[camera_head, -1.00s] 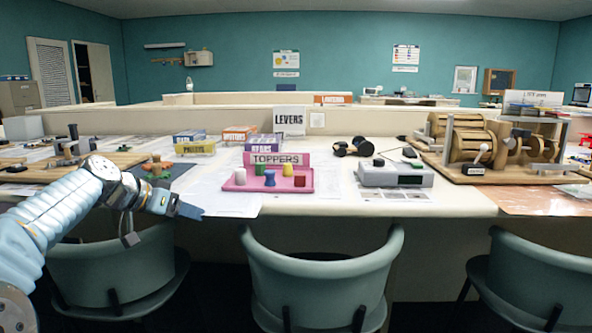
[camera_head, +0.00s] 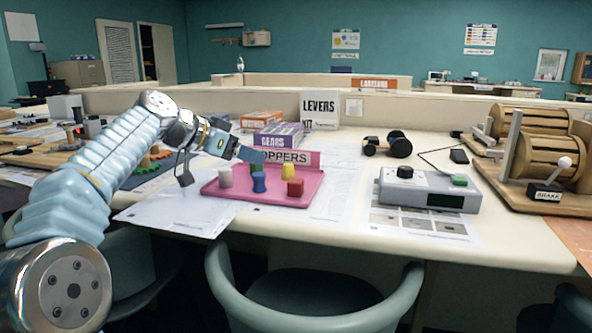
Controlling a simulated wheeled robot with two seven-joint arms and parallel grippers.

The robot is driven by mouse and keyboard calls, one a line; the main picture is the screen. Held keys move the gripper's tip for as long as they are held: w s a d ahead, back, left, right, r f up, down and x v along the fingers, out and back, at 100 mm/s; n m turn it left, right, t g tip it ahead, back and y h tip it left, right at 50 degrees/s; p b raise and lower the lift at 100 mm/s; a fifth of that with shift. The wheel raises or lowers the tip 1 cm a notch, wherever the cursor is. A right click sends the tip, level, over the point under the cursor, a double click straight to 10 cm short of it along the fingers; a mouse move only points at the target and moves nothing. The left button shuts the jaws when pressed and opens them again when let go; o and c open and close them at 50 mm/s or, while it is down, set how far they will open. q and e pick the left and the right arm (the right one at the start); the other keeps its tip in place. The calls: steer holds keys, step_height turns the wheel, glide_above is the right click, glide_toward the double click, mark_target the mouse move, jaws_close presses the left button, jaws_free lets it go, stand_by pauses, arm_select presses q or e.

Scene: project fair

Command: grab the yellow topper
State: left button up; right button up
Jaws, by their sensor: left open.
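The yellow topper (camera_head: 288,169) stands upright at the back right of the pink tray (camera_head: 233,190), behind a red topper (camera_head: 295,188). A white topper (camera_head: 225,177), a blue topper (camera_head: 259,183) and a green topper (camera_head: 257,166), partly hidden by the blue one, stand to its left. My left gripper (camera_head: 250,154) is open and empty. It appears above the tray's back left, left of the yellow topper and apart from it, and covers part of the TOPPERS sign (camera_head: 300,158). My right gripper is not in view.
A grey box with a black knob (camera_head: 430,190) stands right of the tray. Black dumbbell-like parts (camera_head: 388,146) lie behind it. A green chair (camera_head: 310,295) is at the table's front edge.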

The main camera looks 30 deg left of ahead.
arm_select(q)
glide_toward(289, 164)
steer(key=shift+w+f+p, duration=0.3)
steer(key=shift+w+f, duration=0.45)
steer(key=shift+f, duration=0.35)
steer(key=shift+w+d, duration=0.2)
steer(key=shift+w, duration=0.15)
steer(key=p+x, duration=0.1)
steer(key=x, duration=0.2)
steer(key=shift+w+d+r+p, duration=0.1)
steer(key=shift+w+d+p, duration=0.25)
steer(key=shift+w+p, duration=0.05)
steer(key=shift+w+d+f, duration=0.1)
steer(key=shift+w+f, duration=0.15)
steer(key=shift+c, duration=0.3)
jaws_close()
steer(key=shift+r, duration=0.15)
